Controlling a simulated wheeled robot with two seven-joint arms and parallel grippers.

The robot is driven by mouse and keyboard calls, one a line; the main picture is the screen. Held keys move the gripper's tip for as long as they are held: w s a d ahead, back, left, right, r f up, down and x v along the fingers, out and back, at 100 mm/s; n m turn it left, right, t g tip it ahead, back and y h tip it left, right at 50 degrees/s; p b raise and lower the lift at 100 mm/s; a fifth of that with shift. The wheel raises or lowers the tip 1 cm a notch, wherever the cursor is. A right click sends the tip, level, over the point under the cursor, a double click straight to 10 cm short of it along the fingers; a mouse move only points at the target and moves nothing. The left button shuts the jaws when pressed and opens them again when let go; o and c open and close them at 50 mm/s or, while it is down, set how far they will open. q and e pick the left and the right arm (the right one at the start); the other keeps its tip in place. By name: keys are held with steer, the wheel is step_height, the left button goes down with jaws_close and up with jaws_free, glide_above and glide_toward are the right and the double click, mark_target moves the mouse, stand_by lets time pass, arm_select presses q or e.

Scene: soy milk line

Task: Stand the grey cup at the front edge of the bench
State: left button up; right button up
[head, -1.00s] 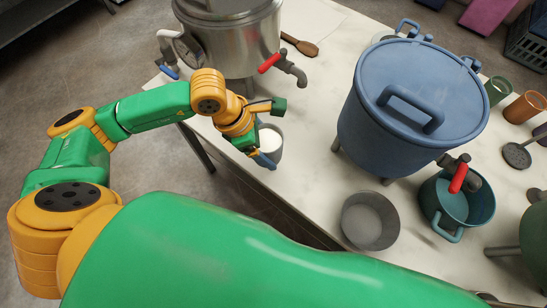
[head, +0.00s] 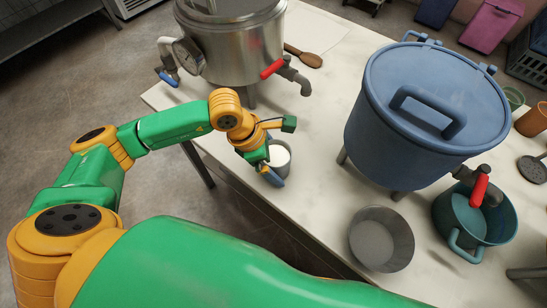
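The grey cup (head: 286,169) is upright, with white liquid inside, near the front edge of the pale bench (head: 318,190). My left gripper (head: 277,164) is at the cup from the left, and its blue fingertip lies against the cup's near lower side. The gripper looks shut on the cup; the far finger is largely hidden. I cannot tell whether the cup's base touches the bench. My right gripper is not in view.
A steel pot with a red-handled tap (head: 235,45) stands behind the cup. A large blue lidded pot (head: 425,110) stands to the right. A grey bowl (head: 382,238) and a teal pot (head: 475,217) are at the front right. Bare bench lies between the cup and the bowl.

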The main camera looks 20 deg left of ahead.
arm_select(q)
steer(key=v, duration=1.2)
